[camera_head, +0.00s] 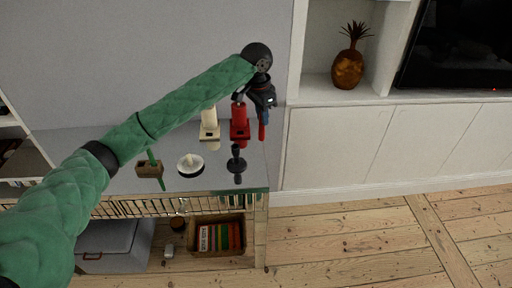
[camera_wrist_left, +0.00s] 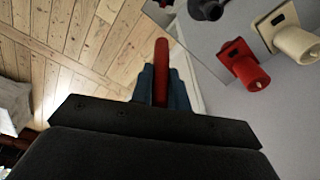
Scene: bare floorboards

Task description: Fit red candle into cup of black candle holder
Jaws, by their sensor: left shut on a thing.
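My left gripper (camera_head: 263,112) is shut on the red candle (camera_head: 262,132), which hangs below the fingers in the head view. In the left wrist view the red candle (camera_wrist_left: 161,62) sticks out between the dark fingers (camera_wrist_left: 162,85). The black candle holder (camera_head: 236,161) stands on the shiny tabletop, nearer the front edge than the gripper and a little left of it. The holder (camera_wrist_left: 207,8) is cut off at the top of the left wrist view. The candle is apart from its cup. My right gripper is not in view.
A red holder (camera_head: 240,124) and a cream holder (camera_head: 209,124) stand behind the black one. A white candle on a round dish (camera_head: 190,165) and a brown holder with a green candle (camera_head: 149,170) stand to the left. A white cabinet (camera_head: 340,140) is at the right.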

